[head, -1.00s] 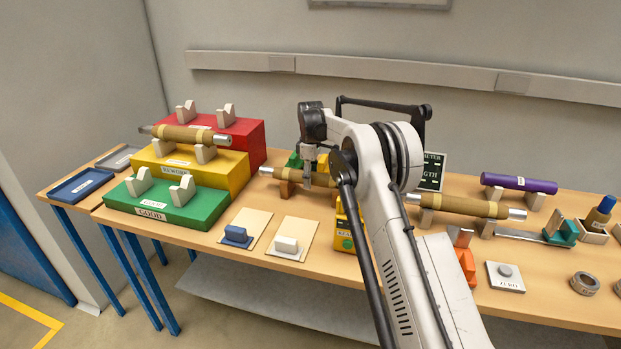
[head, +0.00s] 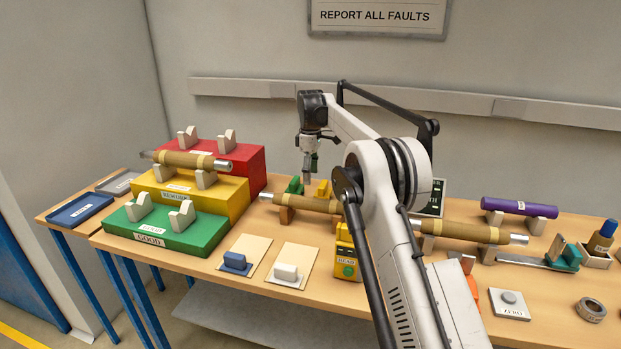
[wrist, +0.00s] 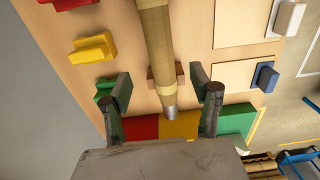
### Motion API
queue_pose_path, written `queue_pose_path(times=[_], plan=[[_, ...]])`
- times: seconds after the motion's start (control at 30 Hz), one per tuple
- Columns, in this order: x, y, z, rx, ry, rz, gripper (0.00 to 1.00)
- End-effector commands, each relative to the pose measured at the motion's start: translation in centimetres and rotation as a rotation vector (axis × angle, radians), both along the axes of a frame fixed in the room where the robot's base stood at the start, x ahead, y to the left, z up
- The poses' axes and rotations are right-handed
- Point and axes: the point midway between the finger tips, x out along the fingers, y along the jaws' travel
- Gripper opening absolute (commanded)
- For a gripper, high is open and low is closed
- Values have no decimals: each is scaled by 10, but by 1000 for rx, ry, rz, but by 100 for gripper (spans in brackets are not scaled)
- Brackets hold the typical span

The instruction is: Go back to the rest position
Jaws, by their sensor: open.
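My gripper (head: 308,172) hangs fingers-down above the table's back middle in the head view. In the wrist view my gripper (wrist: 163,95) is open, its two fingers apart with nothing held. A tan wound bushing (head: 305,203) with a metal end lies on wooden cradle blocks below it. In the wrist view this bushing (wrist: 157,45) lies below, with its metal tip seen between the fingers. My arm hides part of its right side in the head view.
Stepped red (head: 247,160), yellow (head: 235,195) and green (head: 205,235) stands are at the left; a bushing (head: 185,160) rests on the yellow one. Another bushing (head: 460,231) and a purple roll (head: 517,206) lie at the right. Blue (head: 235,262) and white (head: 286,272) blocks sit in front.

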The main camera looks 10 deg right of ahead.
Motion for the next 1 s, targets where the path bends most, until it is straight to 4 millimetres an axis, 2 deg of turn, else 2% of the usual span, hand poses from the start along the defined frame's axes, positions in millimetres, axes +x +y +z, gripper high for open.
queue_pose_path(times=[0.27, 0.37, 0.47, 0.77, 1.0], plan=[[-1, 0, 2, 0, -2, -3, 58], [-6, 0, 12, 0, -13, -21, 58], [-17, -1, 29, 1, -32, -56, 58], [-69, -2, 89, 12, -113, -199, 58], [-123, -3, 126, 28, -178, -315, 58]])
